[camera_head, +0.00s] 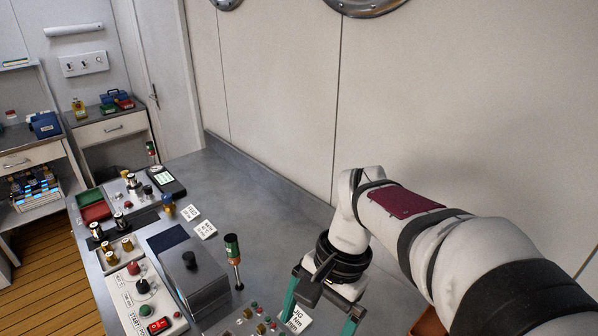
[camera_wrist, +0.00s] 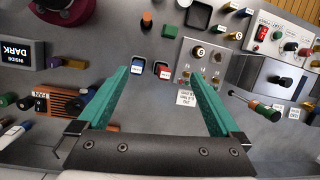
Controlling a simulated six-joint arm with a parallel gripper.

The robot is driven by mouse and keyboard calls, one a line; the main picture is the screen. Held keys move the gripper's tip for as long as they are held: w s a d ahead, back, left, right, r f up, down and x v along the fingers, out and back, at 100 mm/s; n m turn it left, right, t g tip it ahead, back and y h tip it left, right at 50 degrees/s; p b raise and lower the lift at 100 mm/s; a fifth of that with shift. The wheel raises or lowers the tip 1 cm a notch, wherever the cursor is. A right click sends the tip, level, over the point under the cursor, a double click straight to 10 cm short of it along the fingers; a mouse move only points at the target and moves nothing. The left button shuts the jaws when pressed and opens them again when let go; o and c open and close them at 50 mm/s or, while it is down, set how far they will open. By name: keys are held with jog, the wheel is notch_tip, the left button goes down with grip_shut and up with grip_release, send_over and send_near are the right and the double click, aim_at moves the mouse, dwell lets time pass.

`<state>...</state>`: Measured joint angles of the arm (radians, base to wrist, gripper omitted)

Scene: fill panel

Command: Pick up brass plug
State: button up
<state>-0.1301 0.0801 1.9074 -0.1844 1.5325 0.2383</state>
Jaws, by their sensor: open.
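Several small brass-coloured pieces are in view, and I cannot tell which is the brass plug. In the head view, brass pieces (camera_head: 110,257) stand on a light panel at the left of the bench. Small brass pieces (camera_head: 260,328) also show on the panel at the bottom edge. In the wrist view, tiny brass pieces (camera_wrist: 186,75) sit on a grey panel near the right fingertip. My gripper (camera_wrist: 162,78) is open and empty, with teal fingers spread wide above the bench. It also shows in the head view (camera_head: 322,308), right of the bottom panel.
A start/stop panel (camera_head: 148,300) lies farther left. In the wrist view, blue and red labelled bins (camera_wrist: 163,70) lie between the fingers. The bench's back strip (camera_head: 250,195) is clear.

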jog(key=s+d+f+n, duration=0.1)
jog(key=s+d+f, duration=0.1)
jog(key=s, duration=0.6)
jog(key=s+d+f+t, duration=0.1)
jog(key=s+d, duration=0.3)
jog(key=s, duration=0.3)
jog(key=shift+s+f+n+t+h, duration=0.3)
jog(key=shift+s+f+n+h, duration=0.05)
jog(key=shift+n+h, duration=0.05)
jog(key=c, duration=0.5)
